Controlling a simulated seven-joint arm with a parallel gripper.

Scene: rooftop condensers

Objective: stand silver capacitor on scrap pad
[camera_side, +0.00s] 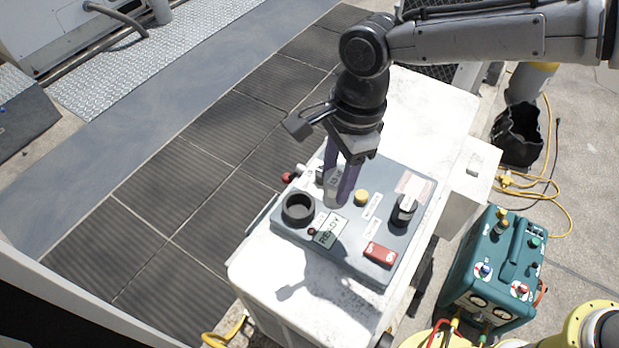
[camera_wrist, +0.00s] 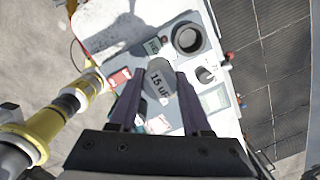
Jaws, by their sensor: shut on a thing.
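The silver capacitor (camera_side: 335,188) is between the purple fingers of my gripper (camera_side: 336,184), over the grey panel (camera_side: 345,262) behind the black ring socket (camera_side: 298,209). In the wrist view the capacitor (camera_wrist: 160,82) shows a dark "15 uF" marking, with one finger of my gripper (camera_wrist: 160,76) on each side. My gripper is shut on it. The capacitor looks roughly upright; I cannot tell whether its base touches the panel. I cannot pick out the scrap pad for certain in either view.
The panel lies on a white unit (camera_side: 425,105) and carries a yellow button (camera_side: 361,197), a black knob (camera_side: 403,210), a red switch (camera_side: 380,254) and a READY display (camera_side: 329,231). A teal case (camera_side: 495,262) stands on the ground at right. The unit's far end is mostly clear.

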